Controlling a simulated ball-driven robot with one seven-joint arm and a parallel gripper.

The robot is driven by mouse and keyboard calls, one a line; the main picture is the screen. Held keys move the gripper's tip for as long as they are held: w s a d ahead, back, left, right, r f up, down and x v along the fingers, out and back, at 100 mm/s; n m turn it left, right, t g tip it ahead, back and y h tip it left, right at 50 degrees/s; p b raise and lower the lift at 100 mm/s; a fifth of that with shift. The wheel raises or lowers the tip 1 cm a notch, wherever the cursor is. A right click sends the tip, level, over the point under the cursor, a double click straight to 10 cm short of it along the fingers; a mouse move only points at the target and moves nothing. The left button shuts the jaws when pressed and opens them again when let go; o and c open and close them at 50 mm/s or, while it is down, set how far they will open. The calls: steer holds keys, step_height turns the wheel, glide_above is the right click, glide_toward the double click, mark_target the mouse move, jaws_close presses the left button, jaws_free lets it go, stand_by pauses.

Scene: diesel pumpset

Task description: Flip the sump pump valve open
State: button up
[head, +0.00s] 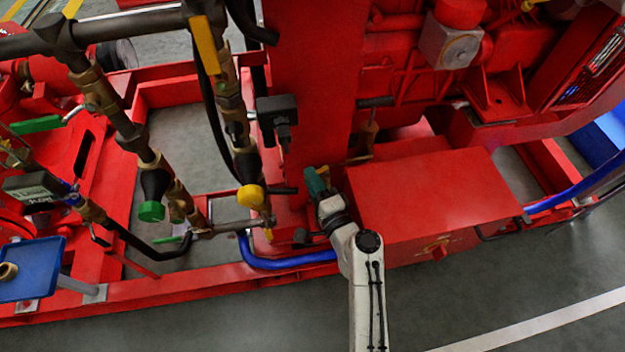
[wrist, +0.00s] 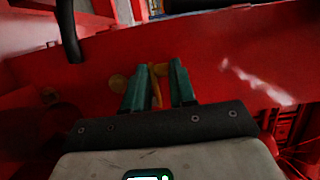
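My gripper (head: 316,182) is beside the red upright panel, just left of the red box. In the wrist view its two teal fingers (wrist: 159,84) are apart, with a thin yellow lever (wrist: 156,90) between or just beyond them. I cannot tell whether either finger touches it. No label shows which part is the sump pump valve.
The red box (head: 432,205) stands close right of my gripper. A blue hose (head: 290,262) runs below it. Brass pipes with a yellow knob (head: 250,196) and a green-handled valve (head: 36,125) stand to the left. Open grey floor (head: 400,300) lies in front.

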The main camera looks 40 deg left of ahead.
steer(key=o, duration=0.4)
steer(key=shift+a+r, duration=0.1)
steer(key=shift+r, duration=0.3)
steer(key=shift+c, duration=0.2)
steer(key=shift+f, duration=0.1)
steer(key=p+v, duration=0.2)
steer(key=v, duration=0.8)
steer(key=shift+d, duration=0.35)
steer(key=shift+s, duration=0.15)
steer(key=shift+c, duration=0.3)
